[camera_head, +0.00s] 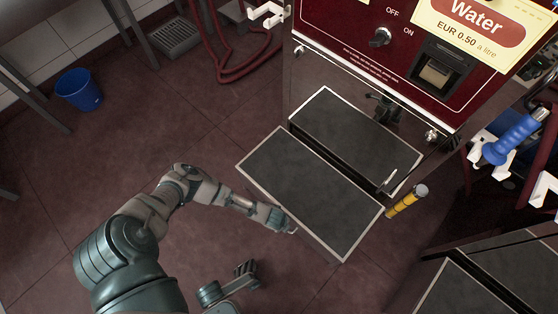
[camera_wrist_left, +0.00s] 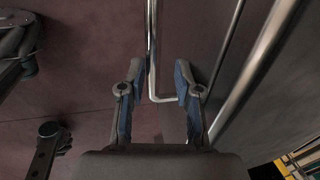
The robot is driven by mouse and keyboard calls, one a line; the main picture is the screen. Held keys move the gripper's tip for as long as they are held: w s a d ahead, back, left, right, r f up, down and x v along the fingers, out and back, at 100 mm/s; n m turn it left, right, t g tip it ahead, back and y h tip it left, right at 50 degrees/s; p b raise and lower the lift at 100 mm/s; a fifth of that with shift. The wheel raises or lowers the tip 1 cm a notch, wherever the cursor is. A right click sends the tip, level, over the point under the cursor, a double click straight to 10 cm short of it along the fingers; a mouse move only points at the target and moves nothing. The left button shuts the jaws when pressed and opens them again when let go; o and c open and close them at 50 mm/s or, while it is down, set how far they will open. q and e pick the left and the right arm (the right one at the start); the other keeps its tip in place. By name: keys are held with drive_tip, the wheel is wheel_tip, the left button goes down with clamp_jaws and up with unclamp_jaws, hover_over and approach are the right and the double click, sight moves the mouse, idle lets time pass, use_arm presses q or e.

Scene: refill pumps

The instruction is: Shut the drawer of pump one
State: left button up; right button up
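The pump-one drawer (camera_head: 310,190), a box with a dark top and pale metal edges, stands pulled out from the red and metal pump front (camera_head: 350,45). A second dark panel (camera_head: 355,135) lies behind it at the pump. My left gripper (camera_head: 286,226) is low at the drawer's near front edge. In the left wrist view my left gripper (camera_wrist_left: 160,75) has its two blue-padded fingers apart.
A second dark-topped unit (camera_head: 480,290) is at the lower right. A blue bucket (camera_head: 79,90) and a red hose (camera_head: 225,70) are farther off. The floor left of the drawer is clear.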

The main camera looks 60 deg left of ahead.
use_arm(q)
drive_tip(key=shift+a, duration=0.1)
drive_tip(key=shift+s+a+f, duration=0.15)
drive_tip(key=shift+s+a, duration=0.05)
drive_tip(key=shift+a, duration=0.1)
drive_tip(key=shift+s+r, duration=0.1)
drive_tip(key=shift+r, duration=0.2)
drive_tip(key=v, duration=1.1)
drive_tip(key=shift+r, duration=0.15)
drive_tip(key=shift+d, duration=0.2)
